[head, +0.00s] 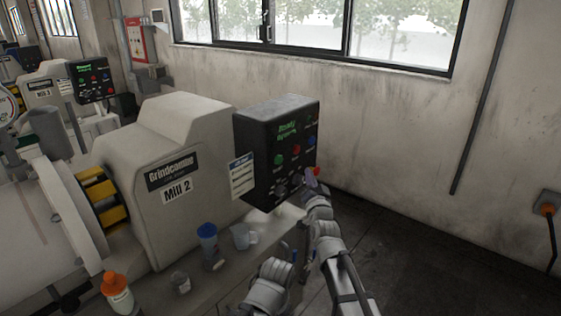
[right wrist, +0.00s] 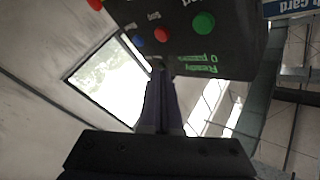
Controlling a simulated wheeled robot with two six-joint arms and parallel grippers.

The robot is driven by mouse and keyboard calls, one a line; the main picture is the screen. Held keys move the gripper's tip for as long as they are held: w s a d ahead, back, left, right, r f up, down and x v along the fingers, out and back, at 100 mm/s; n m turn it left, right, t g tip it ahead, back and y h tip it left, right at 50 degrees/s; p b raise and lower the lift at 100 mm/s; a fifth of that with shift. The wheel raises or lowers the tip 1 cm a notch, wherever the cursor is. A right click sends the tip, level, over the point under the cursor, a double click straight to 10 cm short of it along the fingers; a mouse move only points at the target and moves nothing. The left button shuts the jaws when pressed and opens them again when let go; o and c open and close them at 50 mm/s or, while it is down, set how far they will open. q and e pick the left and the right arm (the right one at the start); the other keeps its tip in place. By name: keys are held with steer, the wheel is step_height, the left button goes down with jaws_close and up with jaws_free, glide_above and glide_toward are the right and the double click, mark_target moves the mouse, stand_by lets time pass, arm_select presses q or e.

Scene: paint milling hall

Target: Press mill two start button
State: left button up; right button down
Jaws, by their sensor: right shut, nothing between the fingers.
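The Mill 2 control box (head: 262,135) is black, with a lit green display on its front face. Its green button (head: 279,159) sits at the left of a row with a red button (head: 296,148) and a blue button (head: 311,141). In the right wrist view the panel appears upside down, with the green button (right wrist: 203,22) to the right of the red (right wrist: 161,34) and blue (right wrist: 138,40) ones. My right gripper (head: 312,177) is shut and empty near the panel's lower right; its fingers (right wrist: 160,66) point toward the panel. Contact cannot be told.
The Mill 2 housing (head: 185,140) stands left of the box. Another mill's panel (head: 90,82) is farther back. Floor at right is clear.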

mark_target(283, 158)
steer(key=w+a, duration=0.5)
steer(key=a, duration=0.2)
steer(key=shift+w+a, duration=0.1)
stand_by(2.2)
steer(key=shift+w+a, duration=0.15)
steer(key=shift+a, duration=0.05)
steer(key=shift+w+a, duration=0.3)
steer(key=shift+a, duration=0.1)
stand_by(0.9)
steer(key=shift+s+d, duration=0.1)
steer(key=shift+d, duration=0.05)
steer(key=shift+s+d, duration=0.45)
steer(key=shift+d, duration=0.1)
stand_by(0.3)
steer(key=s+d, duration=0.1)
steer(key=d, duration=0.1)
steer(key=s+d, duration=0.2)
stand_by(0.4)
